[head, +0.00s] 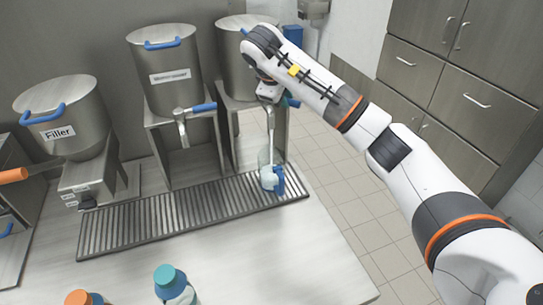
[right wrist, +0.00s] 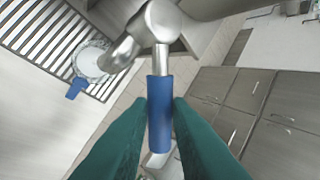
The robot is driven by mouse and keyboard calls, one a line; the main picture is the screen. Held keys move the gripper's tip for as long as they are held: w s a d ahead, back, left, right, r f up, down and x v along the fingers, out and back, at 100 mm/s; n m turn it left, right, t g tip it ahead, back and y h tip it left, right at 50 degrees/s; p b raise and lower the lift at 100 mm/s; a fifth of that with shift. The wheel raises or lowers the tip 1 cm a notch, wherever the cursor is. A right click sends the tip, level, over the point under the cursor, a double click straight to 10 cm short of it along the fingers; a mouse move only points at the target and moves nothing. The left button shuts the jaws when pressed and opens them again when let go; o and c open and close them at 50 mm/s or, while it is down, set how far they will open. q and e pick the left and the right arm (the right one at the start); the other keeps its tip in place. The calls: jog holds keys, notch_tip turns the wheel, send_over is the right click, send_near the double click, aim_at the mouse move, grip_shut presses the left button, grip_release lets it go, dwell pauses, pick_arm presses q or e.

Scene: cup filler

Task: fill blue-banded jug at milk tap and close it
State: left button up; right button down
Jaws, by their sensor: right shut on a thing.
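The jug (head: 268,178), with a blue handle (head: 279,179), stands upright on the grate under the right-hand container's spout (head: 270,122). In the right wrist view the jug (right wrist: 91,62) shows from above, pale inside, partly covered by the spout (right wrist: 122,52). My left gripper is out of view.
A slotted metal grate (head: 190,215) runs below the containers. A middle container (head: 165,75) and one labelled Filler (head: 55,115) stand to the left. Bottles with teal (head: 170,278) and orange (head: 78,298) caps stand at the front. The counter right of them is clear.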

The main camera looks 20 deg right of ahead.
dwell(0.4)
jog(key=shift+w+d+f+n+t+y+b, duration=0.25)
jog(key=shift+d+n+t+y+b, duration=0.3)
jog(key=shift+n+b, duration=0.55)
jog(key=shift+w+d+r+n+b, duration=0.2)
jog(key=shift+n+b, duration=0.15)
jog(key=shift+n, duration=0.15)
jog(key=shift+w+d+y, duration=0.1)
jog(key=shift+y, duration=0.15)
jog(key=shift+w+d+f+n+t+b, duration=0.15)
jog(key=shift+n+t+b, duration=0.1)
jog(key=shift+n+b, duration=0.2)
jog(key=shift+w+d+r+n+y, duration=0.25)
jog(key=shift+n+y, duration=0.25)
jog(key=shift+n, duration=0.25)
dwell(0.9)
